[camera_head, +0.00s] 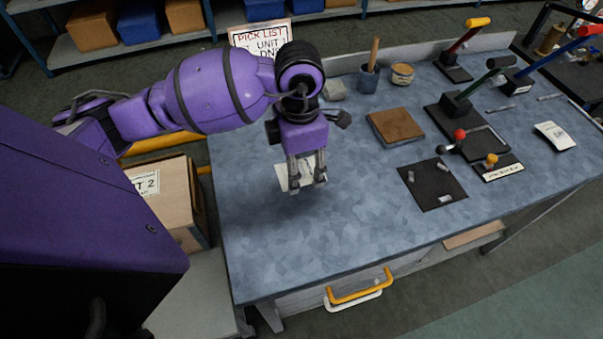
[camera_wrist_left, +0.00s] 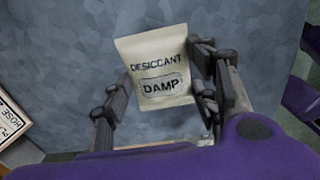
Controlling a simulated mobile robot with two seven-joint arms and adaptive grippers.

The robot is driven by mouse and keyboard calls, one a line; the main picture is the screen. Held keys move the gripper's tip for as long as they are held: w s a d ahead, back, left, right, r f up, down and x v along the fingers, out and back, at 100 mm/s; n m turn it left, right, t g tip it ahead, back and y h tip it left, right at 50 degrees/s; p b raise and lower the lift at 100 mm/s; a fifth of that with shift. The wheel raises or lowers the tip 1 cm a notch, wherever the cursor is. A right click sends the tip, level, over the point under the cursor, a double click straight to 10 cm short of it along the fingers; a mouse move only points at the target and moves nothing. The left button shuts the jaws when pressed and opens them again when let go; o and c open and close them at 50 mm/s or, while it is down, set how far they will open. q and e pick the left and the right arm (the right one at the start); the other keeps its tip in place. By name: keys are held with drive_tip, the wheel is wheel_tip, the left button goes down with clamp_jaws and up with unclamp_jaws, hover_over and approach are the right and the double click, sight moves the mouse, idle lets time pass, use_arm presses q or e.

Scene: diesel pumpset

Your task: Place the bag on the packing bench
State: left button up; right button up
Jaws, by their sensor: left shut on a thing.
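The bag (camera_wrist_left: 160,68) is cream-coloured and printed "DESICCANT DAMP" in the left wrist view. In the head view, part of the bag (camera_head: 283,180) shows behind the fingers of my left gripper (camera_head: 307,182). My left gripper, also in the left wrist view (camera_wrist_left: 160,105), is shut on the bag, with a finger at each side of it. The packing bench (camera_head: 330,245) has a mottled blue-grey top and lies under the gripper and bag. I cannot tell whether the bag touches the bench top. My right gripper is not in view.
A wooden box (camera_head: 172,205) stands left of the bench. A pick list sign (camera_head: 260,38), a brown block (camera_head: 396,127), a dark mat (camera_head: 432,184) with small parts and several levers stand farther back or right. The front left of the bench top is clear.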

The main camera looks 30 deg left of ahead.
sight(301, 168)
use_arm(q)
drive_tip(key=shift+w+f, duration=0.2)
drive_tip(key=shift+f, duration=1.6)
drive_tip(key=shift+f, duration=0.15)
drive_tip(key=o, duration=1.2)
wheel_tip(301, 168, up, 12)
drive_tip(key=shift+r, duration=0.2)
